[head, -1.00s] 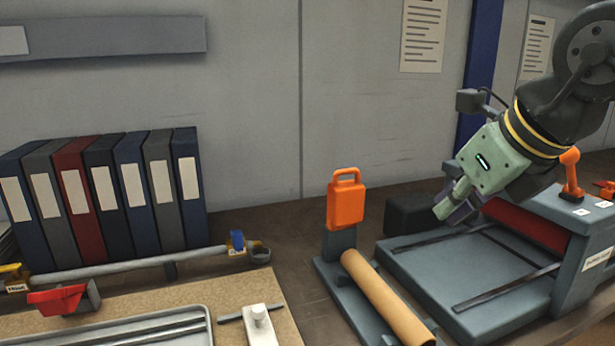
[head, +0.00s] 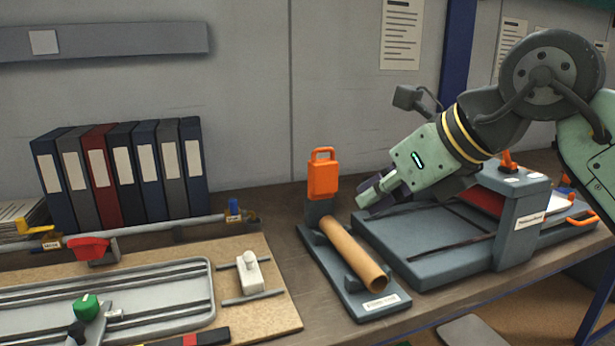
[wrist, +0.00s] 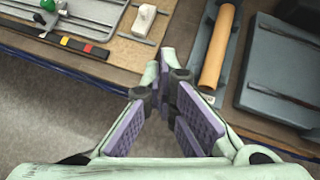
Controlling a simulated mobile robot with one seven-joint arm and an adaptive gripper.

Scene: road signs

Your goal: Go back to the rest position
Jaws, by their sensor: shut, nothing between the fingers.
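My gripper (head: 366,198) is pale green with purple pads. My arm reaches in from the right of the head view.
A brown roll (head: 352,254) lies on a grey stand with an orange-handled piece (head: 323,178). The grey machine (head: 430,245) stands to its right. A board with a metal tray (head: 150,290) and white-knobbed tool (head: 250,272) lies left. Binders (head: 122,170) stand behind.

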